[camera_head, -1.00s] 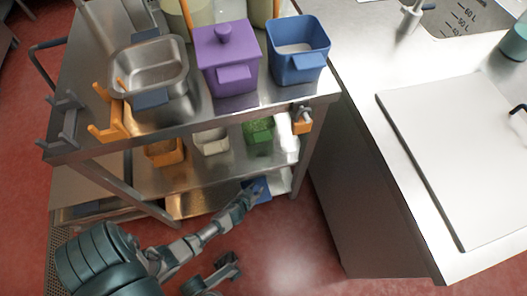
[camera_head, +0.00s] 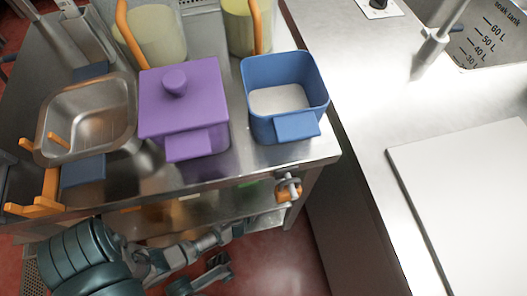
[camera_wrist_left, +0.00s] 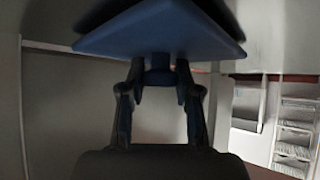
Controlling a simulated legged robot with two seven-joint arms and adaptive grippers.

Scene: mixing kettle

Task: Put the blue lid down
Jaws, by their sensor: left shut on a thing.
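The blue lid (camera_wrist_left: 160,35) fills the top of the left wrist view, with its knob (camera_wrist_left: 160,72) pointing down between my fingers. My left gripper (camera_wrist_left: 159,92) is shut on that knob. In the head view my left arm comes in from the lower left, and my left gripper (camera_head: 238,228) is low by the cart's front edge. The lid is hidden in the head view. A blue open bin (camera_head: 285,72) with pale contents stands lidless on the cart top. My right gripper cannot be made out.
The steel cart (camera_head: 240,168) also carries a purple lidded bin (camera_head: 195,105), an empty steel pan (camera_head: 85,118) and yellowish containers (camera_head: 155,40). Orange hooks (camera_head: 45,195) stick out at its front left. A counter (camera_head: 370,110) with a white board (camera_head: 470,190) stands at the right.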

